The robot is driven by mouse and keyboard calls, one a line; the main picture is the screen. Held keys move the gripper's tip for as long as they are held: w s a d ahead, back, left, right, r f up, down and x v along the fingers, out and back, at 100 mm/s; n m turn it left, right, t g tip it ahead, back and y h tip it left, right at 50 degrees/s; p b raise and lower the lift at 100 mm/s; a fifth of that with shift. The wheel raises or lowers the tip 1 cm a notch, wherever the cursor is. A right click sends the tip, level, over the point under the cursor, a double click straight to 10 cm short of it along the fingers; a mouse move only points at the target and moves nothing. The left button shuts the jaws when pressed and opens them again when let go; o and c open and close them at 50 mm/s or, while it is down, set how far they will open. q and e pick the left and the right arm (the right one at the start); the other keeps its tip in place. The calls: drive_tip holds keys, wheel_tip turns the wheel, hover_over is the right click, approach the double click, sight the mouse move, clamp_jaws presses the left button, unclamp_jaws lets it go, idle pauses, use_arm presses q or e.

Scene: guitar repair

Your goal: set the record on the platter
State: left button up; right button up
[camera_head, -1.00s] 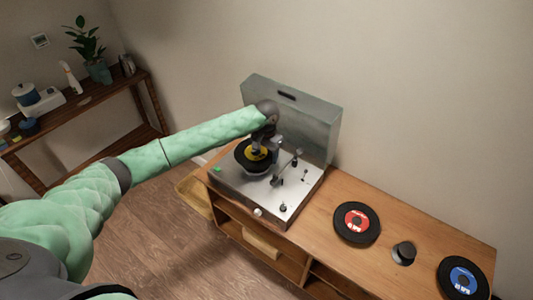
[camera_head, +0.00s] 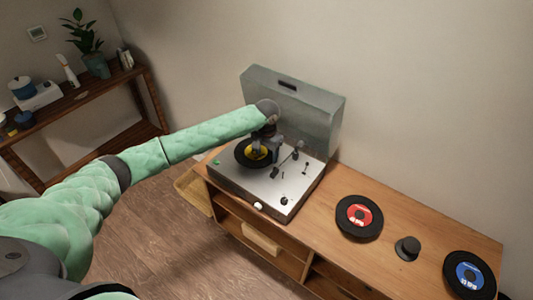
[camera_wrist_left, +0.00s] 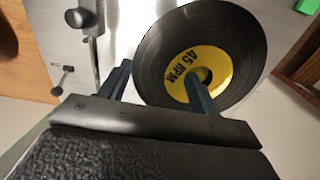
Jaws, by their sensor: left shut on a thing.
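A black record with a yellow label marked 45 RPM (camera_head: 242,155) is over the platter area of the silver turntable (camera_head: 262,194). It also shows large in the left wrist view (camera_wrist_left: 250,45). My left gripper (camera_head: 257,149) is shut on this record, with one finger over its label side and the other beyond its edge in the left wrist view (camera_wrist_left: 158,72). The record hides the platter, and I cannot tell whether the two touch. The tonearm (camera_head: 287,160) stands to the right of the record. My right gripper is not in view.
The turntable's grey lid (camera_head: 310,110) stands open behind. On the wooden cabinet (camera_head: 320,230) lie a red-label record (camera_head: 359,217), a dark round knob-like piece (camera_head: 407,248) and a blue-label record (camera_head: 469,275). A shelf (camera_head: 70,128) with a plant stands at the left.

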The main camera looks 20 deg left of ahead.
use_arm(q)
drive_tip(key=shift+s+f, duration=0.2)
drive_tip(key=shift+f, duration=0.15)
idle(0.3)
drive_tip(key=shift+s+f+p, duration=0.1)
drive_tip(key=shift+p, duration=0.3)
drive_tip(key=shift+f, duration=0.15)
idle(0.6)
drive_tip(key=shift+p, duration=0.55)
drive_tip(key=shift+r+p, duration=0.5)
drive_tip(key=shift+p, duration=0.1)
idle(0.3)
